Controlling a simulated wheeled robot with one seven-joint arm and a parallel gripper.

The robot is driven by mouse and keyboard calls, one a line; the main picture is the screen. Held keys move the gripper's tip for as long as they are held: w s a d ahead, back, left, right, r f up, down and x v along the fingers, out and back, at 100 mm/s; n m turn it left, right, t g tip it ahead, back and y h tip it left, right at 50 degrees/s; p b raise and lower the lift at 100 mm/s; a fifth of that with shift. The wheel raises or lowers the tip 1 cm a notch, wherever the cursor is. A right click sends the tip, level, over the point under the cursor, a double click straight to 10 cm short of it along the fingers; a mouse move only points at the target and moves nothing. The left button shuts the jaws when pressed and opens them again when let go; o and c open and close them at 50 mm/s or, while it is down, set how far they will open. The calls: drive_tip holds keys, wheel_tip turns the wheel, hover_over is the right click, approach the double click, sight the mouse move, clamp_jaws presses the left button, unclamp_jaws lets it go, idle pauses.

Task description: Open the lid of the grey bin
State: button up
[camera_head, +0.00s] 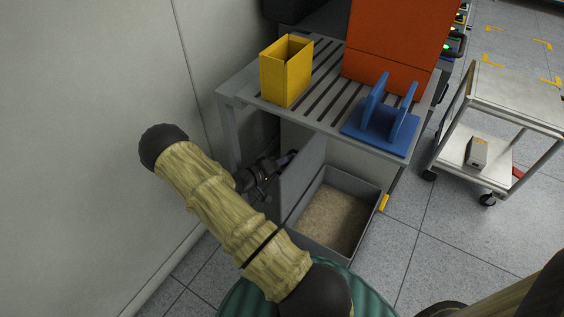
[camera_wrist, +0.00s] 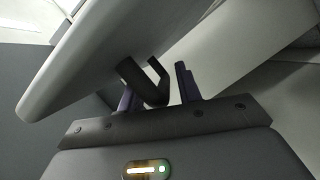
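The grey bin (camera_head: 353,186) stands on the floor under the front of a slatted table, with brown granular stuff inside. Its grey lid (camera_head: 302,180) stands up nearly vertical along the bin's left side, so the bin's top is uncovered. My gripper (camera_head: 287,158) is on the left, outer side of the lid, close to its upper edge. In the wrist view, my gripper (camera_wrist: 158,88) has its two dark fingers apart. A black bent handle (camera_wrist: 150,82) lies between them near the pale lid edge (camera_wrist: 95,50). Whether a finger touches it is unclear.
The slatted grey table (camera_head: 322,112) overhangs the bin's back and carries a yellow holder (camera_head: 287,75), a blue stand (camera_head: 380,125) and an orange box (camera_head: 393,45). A wall (camera_head: 100,130) is close on the left. A white cart (camera_head: 510,95) stands right; floor between is clear.

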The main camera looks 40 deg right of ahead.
drive_tip(key=shift+a, duration=0.3)
drive_tip(key=a+r+p, duration=0.3)
drive_tip(key=a, duration=1.3)
drive_tip(key=shift+s+a+p, duration=0.15)
drive_tip(key=shift+s+p, duration=0.15)
drive_tip(key=shift+p, duration=0.1)
